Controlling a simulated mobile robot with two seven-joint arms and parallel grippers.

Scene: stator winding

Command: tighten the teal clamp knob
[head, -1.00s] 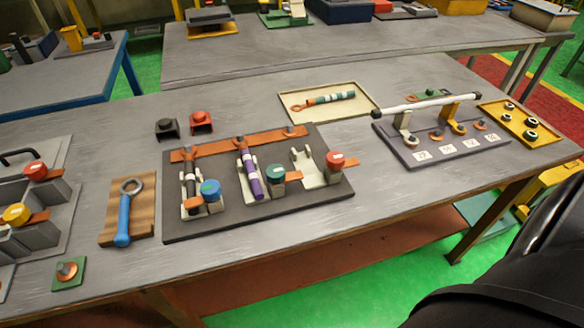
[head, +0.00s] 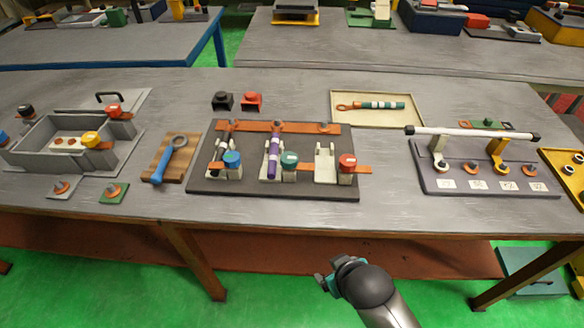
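The teal clamp knob (head: 289,161) sits on the dark fixture board (head: 235,190) in the head view, between the blue knob (head: 232,159) and the red knob (head: 347,161). It has a pale mark on top. A purple rod with a pale band (head: 273,158) lies in the cradle just left of it. My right gripper (head: 326,281) is low in front of the table edge, below and apart from the teal knob. Its fingers are small and angled, so its opening is unclear. My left gripper is out of view.
A wrench (head: 170,158) on a wooden block lies left of the board. A grey box fixture (head: 35,160) stands further left. A cream tray (head: 345,115) with a banded rod is behind right. A white bar (head: 470,132) spans a rack at right. The table front is clear.

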